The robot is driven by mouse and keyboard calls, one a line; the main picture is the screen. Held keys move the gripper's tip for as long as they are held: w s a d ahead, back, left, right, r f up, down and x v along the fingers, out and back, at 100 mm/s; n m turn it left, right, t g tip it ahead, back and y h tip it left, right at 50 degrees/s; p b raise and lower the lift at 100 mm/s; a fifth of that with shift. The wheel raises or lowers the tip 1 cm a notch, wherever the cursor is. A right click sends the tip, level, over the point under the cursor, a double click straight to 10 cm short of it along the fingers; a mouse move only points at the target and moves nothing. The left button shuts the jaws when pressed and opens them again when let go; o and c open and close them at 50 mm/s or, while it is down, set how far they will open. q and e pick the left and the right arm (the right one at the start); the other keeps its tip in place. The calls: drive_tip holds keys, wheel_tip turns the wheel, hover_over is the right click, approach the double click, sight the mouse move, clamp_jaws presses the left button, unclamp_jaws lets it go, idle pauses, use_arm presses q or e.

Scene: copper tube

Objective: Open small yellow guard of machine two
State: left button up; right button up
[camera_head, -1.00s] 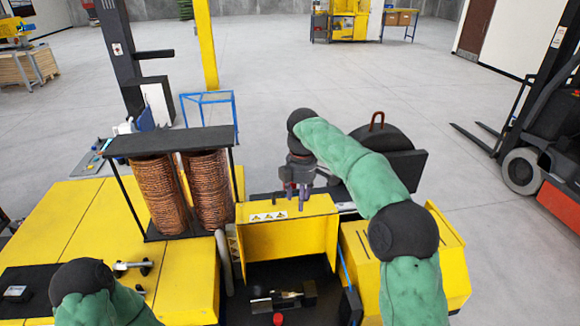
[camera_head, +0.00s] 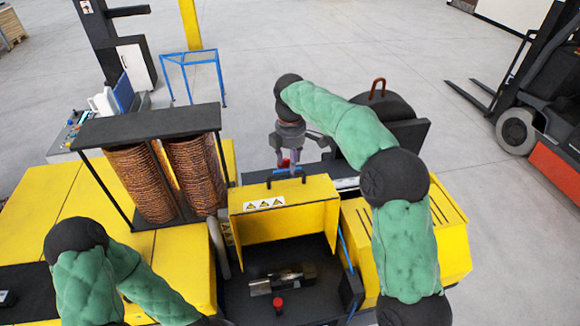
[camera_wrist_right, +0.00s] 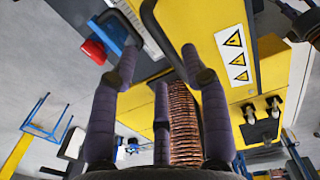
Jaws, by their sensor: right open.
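The small yellow guard (camera_head: 285,225) stands raised in the head view, its dark bay open in front. It carries a strip of warning triangles (camera_head: 264,204) and a black handle (camera_head: 285,176) on top. In the right wrist view the yellow panel (camera_wrist_right: 200,25) with its warning labels (camera_wrist_right: 236,55) is close. My right gripper (camera_head: 286,168) is at the handle, pointing down. In the right wrist view my right gripper (camera_wrist_right: 158,60) has its fingers apart, with the black handle (camera_wrist_right: 148,20) near the fingertips; contact is unclear. My left arm enters at lower left; its gripper is out of view.
A metal fixture (camera_head: 284,279) and a red knob (camera_head: 278,303) sit in the bay. Copper coils (camera_head: 190,170) under a black top stand left of the guard. A forklift (camera_head: 530,125) is at right. Open floor lies behind the machine.

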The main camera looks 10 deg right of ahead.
drive_tip(key=f, duration=0.2)
drive_tip(key=shift+s+f, duration=0.25)
drive_tip(key=shift+f, duration=0.05)
drive_tip(key=shift+w+f, duration=0.15)
drive_tip(key=shift+f, duration=0.2)
clamp_jaws()
